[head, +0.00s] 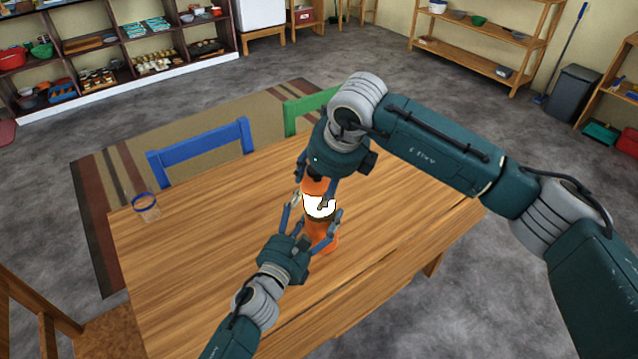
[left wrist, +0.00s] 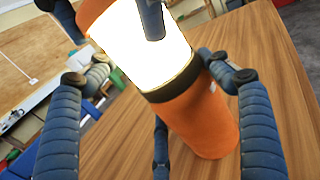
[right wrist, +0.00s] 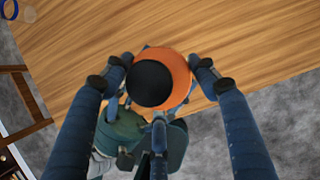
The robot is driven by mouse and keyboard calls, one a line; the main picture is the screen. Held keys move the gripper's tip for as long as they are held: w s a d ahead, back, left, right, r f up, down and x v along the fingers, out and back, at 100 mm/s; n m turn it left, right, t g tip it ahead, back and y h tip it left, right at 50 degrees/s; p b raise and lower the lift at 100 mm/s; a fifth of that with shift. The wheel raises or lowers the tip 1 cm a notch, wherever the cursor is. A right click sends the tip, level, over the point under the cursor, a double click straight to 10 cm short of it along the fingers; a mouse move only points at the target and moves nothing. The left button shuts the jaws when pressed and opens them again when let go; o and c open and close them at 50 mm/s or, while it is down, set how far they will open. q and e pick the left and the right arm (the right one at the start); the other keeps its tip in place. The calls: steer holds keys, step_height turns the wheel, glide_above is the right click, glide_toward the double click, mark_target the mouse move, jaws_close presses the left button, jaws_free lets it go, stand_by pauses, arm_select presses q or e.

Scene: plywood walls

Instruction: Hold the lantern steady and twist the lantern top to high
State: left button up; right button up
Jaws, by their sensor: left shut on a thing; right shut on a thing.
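The lantern (head: 325,240) is upright over the table, orange with a white band that glows brightly. My left gripper (head: 312,216) is shut around its body from the near side. In the left wrist view the lantern's orange lower body (left wrist: 195,120) stands between the fingers, below a dark ring and the lit band. My right gripper (head: 313,184) reaches down from above and is shut on the orange lantern top. In the right wrist view the lantern top (right wrist: 180,72) with its round black cap (right wrist: 150,84) sits between the fingers. The setting of the top cannot be read.
The wooden table (head: 190,270) is mostly clear around the lantern. A clear cup with a blue rim (head: 146,206) stands at its left side. A blue chair (head: 200,150) and a green chair (head: 305,108) stand at the far edge. Shelves line the walls.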

arm_select(q)
steer(key=shift+s+f, duration=0.1)
steer(key=shift+f, duration=0.3)
arm_select(e)
steer(key=shift+w+d, duration=0.15)
steer(key=o, duration=1.3)
steer(key=shift+r, duration=0.1)
steer(key=v, duration=1.2)
arm_select(q)
steer(key=o, duration=1.2)
steer(key=shift+w+r, duration=0.1)
steer(key=shift+w, duration=0.1)
